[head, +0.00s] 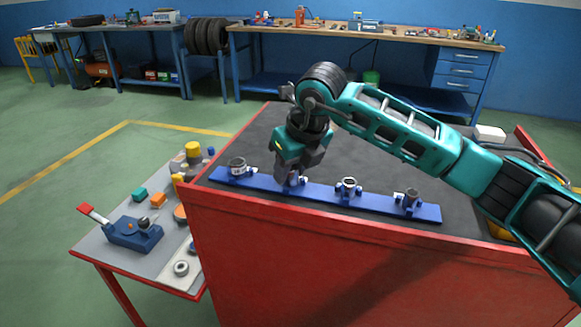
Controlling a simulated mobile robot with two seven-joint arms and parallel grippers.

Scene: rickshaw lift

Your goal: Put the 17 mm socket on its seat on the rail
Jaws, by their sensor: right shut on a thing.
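The blue rail (322,196) lies along the front edge of the red cabinet's dark top. A larger socket (237,166) stands at its left end, and two more sockets stand on its right half, one ringed (348,186) and one darker (411,197). My right gripper (291,178) points down at the rail between the left socket and the ringed one. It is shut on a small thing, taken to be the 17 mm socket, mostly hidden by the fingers. I cannot tell whether that thing touches its seat. Size marks are too small to read. My left gripper is out of view.
A low side table (160,255) at the left holds a blue device with a red handle (132,230), a ring (181,268) and several small parts. A white box (490,133) sits at the back right of the cabinet top. Workbenches line the far wall.

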